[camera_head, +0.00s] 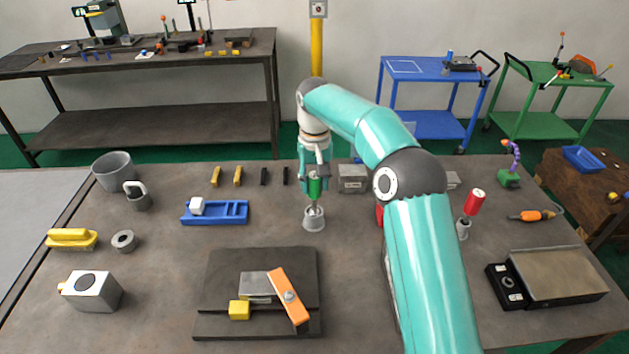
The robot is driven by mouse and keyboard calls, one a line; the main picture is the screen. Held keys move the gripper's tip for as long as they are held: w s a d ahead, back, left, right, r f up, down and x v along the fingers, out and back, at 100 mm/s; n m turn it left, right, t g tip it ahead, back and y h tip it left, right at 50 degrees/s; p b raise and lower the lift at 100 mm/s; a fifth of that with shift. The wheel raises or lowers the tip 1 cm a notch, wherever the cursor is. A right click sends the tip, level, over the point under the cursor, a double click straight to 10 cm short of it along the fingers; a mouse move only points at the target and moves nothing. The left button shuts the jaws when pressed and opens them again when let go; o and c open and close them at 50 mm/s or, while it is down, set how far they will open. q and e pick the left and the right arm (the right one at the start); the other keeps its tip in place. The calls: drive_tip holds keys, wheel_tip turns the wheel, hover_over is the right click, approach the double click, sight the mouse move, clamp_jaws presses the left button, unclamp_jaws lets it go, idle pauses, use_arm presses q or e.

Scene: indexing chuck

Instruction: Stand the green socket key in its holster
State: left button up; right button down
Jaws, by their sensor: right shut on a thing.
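The green socket key (315,188) is upright in my right gripper (315,175), which is shut on its green handle. The grey metal shaft points straight down. Its lower end is at the mouth of the light grey holster (314,222), a short round cup on the table. I cannot tell how deep the shaft sits in it. My right arm comes in from the lower right and reaches over the table. My left gripper is not in view.
A blue tray (228,212) and a dark plate with an orange clamp bar (288,297) lie near the holster. A red-handled tool (473,202) stands at right, beside a flat-topped device (556,276). Small yellow and black blocks stand behind. My arm hides part of the table.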

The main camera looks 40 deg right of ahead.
drive_tip(key=shift+f+b, duration=0.55)
drive_tip(key=shift+f, duration=0.35)
drive_tip(key=c, duration=0.6)
unclamp_jaws()
drive_tip(key=shift+c, duration=0.2)
drive_tip(key=shift+r, duration=3.65)
